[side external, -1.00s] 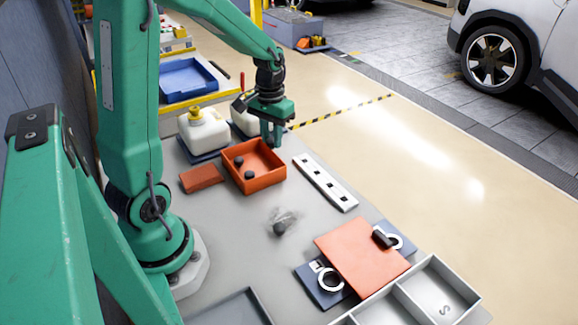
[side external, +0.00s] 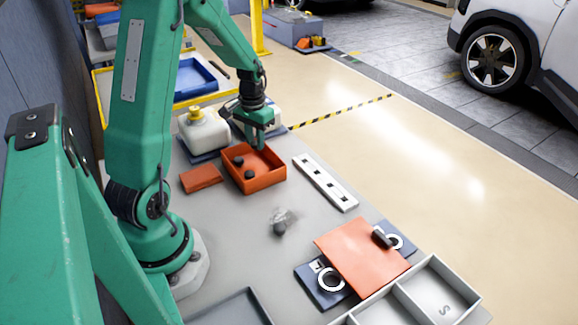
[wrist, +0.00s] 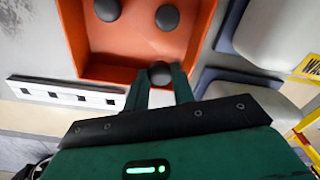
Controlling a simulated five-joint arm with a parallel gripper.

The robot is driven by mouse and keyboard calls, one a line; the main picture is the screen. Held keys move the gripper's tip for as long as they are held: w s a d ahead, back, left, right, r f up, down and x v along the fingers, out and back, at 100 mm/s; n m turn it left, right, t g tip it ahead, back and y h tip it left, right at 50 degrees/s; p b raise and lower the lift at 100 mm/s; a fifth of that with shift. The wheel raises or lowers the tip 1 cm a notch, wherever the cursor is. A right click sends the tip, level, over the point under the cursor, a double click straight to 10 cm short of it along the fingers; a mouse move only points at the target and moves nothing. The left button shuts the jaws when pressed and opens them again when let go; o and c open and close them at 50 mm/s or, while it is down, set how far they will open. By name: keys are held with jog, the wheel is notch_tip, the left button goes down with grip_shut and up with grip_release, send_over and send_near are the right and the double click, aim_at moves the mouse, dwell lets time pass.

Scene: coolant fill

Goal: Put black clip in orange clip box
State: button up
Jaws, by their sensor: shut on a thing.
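The orange clip box (side external: 270,182) stands open on the grey bench and fills the upper middle of the wrist view (wrist: 85,67). Two round black clips (side external: 239,161) (side external: 249,174) lie in it; they also show in the wrist view (wrist: 107,9) (wrist: 167,17). My gripper (wrist: 159,82) is shut on another round black clip (wrist: 160,70), held between the fingertips at the box's near edge in that view. In the side view my gripper (side external: 259,143) is over the back rim of the box. The held clip is hidden there.
White jugs with a yellow cap (side external: 194,111) stand behind the box. An orange lid (side external: 201,179) lies left, a slotted white strip (side external: 325,182) right. A dark piece in clear wrap (side external: 281,222), an orange plate (side external: 360,258) and a grey divided tray (side external: 425,295) are in front.

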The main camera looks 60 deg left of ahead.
aim_at(255, 142)
jog(key=shift+f, duration=1.65)
jog(key=shift+f, duration=0.15)
jog(key=o, duration=0.7)
jog(key=shift+c, duration=0.2)
notch_tip(255, 142, up, 12)
jog(key=shift+r, duration=0.2)
